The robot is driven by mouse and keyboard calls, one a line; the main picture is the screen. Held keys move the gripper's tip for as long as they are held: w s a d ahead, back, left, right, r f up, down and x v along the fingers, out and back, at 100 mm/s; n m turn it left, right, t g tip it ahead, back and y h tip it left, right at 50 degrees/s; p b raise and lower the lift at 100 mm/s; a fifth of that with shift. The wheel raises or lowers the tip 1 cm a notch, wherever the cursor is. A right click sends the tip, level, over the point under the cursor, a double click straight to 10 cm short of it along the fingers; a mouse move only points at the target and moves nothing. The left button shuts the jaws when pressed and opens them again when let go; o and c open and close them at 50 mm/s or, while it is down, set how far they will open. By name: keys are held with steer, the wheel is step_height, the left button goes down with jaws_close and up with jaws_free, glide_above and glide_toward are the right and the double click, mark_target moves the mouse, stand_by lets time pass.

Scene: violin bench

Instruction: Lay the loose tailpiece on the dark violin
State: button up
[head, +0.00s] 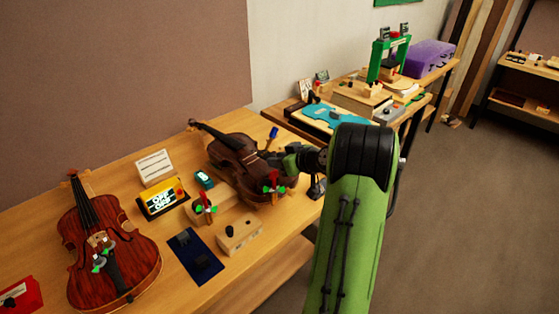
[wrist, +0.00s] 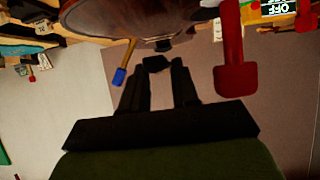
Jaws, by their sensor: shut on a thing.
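The dark violin (head: 232,152) lies on the bench, tilted, its scroll toward the back left. Its rounded dark body (wrist: 135,14) fills the top of the wrist view. My gripper (head: 272,156) is at the violin's right side in the head view, partly hidden by my arm. In the wrist view my gripper (wrist: 158,76) is shut on a small dark piece (wrist: 156,62), which appears to be the loose tailpiece. It is just below the violin's edge in that picture; I cannot tell whether they touch. Most of the piece is hidden.
Red clamps (head: 273,184) stand by the dark violin; one clamp (wrist: 235,60) is close right of my gripper. A red-brown violin (head: 85,262), dark blue mat (head: 204,266), wooden block (head: 240,238) and yellow box (head: 163,199) share the bench.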

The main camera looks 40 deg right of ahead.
steer(key=shift+f+b, duration=1.45)
steer(key=shift+b, duration=0.2)
steer(key=o, duration=1.1)
steer(key=p+v, duration=0.1)
steer(key=v, duration=1.4)
steer(key=shift+s+r, duration=0.15)
steer(key=shift+s, duration=0.2)
